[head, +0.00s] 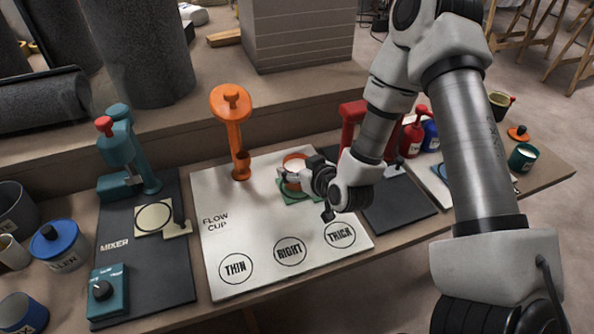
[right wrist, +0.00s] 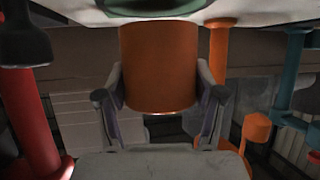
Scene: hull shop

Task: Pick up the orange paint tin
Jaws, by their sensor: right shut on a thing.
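The orange paint tin (head: 294,161) is on the white flow cup board, over a green square pad (head: 298,197). It looks upright, with a pale inside. My right gripper (head: 297,178) reaches it from the right and partly hides it. In the right wrist view, which looks upside down, the tin (right wrist: 160,66) fills the space between the two fingers of the gripper (right wrist: 162,97), which is shut on it. I cannot tell whether the tin touches the pad. My left gripper is not in view.
An orange flow cup stand (head: 232,125) rises just left of the tin. A red press-like stand (head: 351,120) is close behind my right arm. A teal mixer (head: 118,150) stands at left. The board's front, with circles THIN, RIGHT and THICK, is clear. Several tins stand at both table ends.

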